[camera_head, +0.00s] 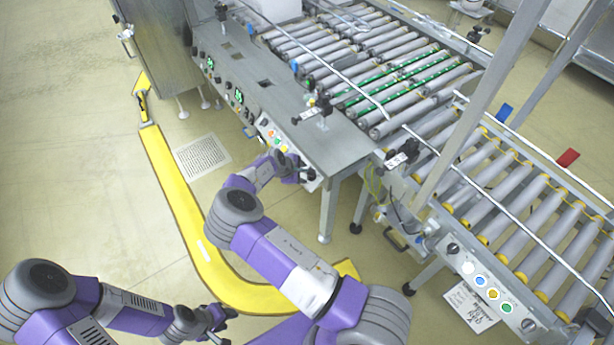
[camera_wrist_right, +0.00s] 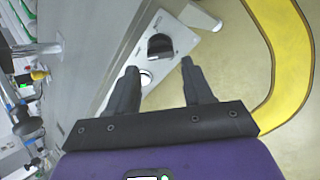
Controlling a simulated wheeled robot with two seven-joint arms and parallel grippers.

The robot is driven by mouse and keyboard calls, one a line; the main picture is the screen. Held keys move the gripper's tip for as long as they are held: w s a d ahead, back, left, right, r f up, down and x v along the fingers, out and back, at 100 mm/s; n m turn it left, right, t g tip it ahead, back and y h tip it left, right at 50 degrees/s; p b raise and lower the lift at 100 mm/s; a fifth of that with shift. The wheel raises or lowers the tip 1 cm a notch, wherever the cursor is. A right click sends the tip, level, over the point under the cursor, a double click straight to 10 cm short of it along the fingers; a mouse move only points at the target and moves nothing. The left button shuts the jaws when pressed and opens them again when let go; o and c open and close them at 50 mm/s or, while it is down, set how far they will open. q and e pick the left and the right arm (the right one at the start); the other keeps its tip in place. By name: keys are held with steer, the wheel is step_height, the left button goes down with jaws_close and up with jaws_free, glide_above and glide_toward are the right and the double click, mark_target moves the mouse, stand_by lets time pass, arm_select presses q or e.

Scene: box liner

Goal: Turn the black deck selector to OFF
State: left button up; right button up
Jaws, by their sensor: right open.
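In the right wrist view a black selector knob (camera_wrist_right: 160,46) sits on a white control panel (camera_wrist_right: 180,40), with small printed marks beside it that I cannot read. My right gripper (camera_wrist_right: 158,67) is open, and the knob lies just beyond its fingertips, roughly between them. I see no contact. In the head view my right gripper (camera_head: 306,175) is at the near end of the panel (camera_head: 270,134) on the grey deck, and it hides the knob there. My left gripper (camera_head: 222,324) is open and empty, low over the floor, away from the panel.
A white round button (camera_wrist_right: 146,78) shows near the left finger. Roller conveyors (camera_head: 400,80) stand behind the deck. Another panel with a black knob and coloured buttons (camera_head: 480,281) is at the lower right. A yellow floor strip (camera_head: 175,180) runs beside my arms; the floor at left is clear.

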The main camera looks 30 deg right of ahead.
steer(key=b+x, duration=0.1)
steer(key=x, duration=0.4)
steer(key=shift+f, duration=0.15)
steer(key=c, duration=0.8)
